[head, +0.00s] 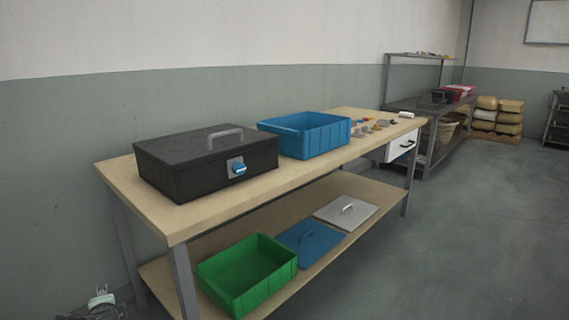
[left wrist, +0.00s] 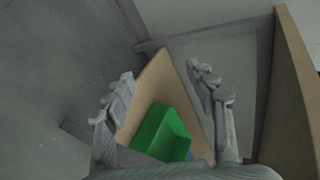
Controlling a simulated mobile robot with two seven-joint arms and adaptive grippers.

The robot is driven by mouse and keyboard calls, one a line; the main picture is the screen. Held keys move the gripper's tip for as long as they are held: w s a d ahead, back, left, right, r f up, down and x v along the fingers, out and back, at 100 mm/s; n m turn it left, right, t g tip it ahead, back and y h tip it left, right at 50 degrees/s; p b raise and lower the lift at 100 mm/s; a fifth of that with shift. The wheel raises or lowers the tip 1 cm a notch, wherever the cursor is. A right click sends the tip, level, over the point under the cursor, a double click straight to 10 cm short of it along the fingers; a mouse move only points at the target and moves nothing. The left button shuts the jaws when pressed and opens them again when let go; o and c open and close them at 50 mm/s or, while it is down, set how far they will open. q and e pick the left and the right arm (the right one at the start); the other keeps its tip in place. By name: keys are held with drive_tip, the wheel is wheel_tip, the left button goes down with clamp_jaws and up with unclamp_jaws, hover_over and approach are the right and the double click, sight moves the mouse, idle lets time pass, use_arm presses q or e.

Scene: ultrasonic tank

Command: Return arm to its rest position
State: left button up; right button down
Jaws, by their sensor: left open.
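My left gripper (head: 103,297) shows at the bottom left corner of the head view, low beside the near end of the workbench and close to the wall. Most of its arm is out of the picture. In the left wrist view its two fingers (left wrist: 162,78) stand apart with nothing held between them. Beyond the fingers, that view shows the lower shelf of the bench and a green bin (left wrist: 160,134). My right gripper is in neither view.
The workbench (head: 200,222) carries a black box (head: 205,172) with a blue latch, a blue bin (head: 318,141) and several small parts. Its lower shelf holds the green bin (head: 245,280), a blue lid (head: 310,246) and a grey lid (head: 346,212). The floor at right is clear.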

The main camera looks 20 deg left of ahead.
use_arm(q)
drive_tip(key=s+d+f+n+g+h, duration=0.35)
drive_tip(key=s+d+f, duration=0.65)
drive_tip(key=d+f, duration=0.4)
drive_tip(key=s+d+f+n+h, duration=0.1)
drive_tip(key=d+f, duration=0.3)
drive_tip(key=d, duration=0.7)
drive_tip(key=s+d+f+n+h, duration=0.2)
drive_tip(key=s+d+f+h, duration=0.1)
drive_tip(key=d, duration=0.9)
wheel_tip(320, 180, down, 2)
drive_tip(key=shift+f+h, duration=0.2)
drive_tip(key=shift+h, duration=0.55)
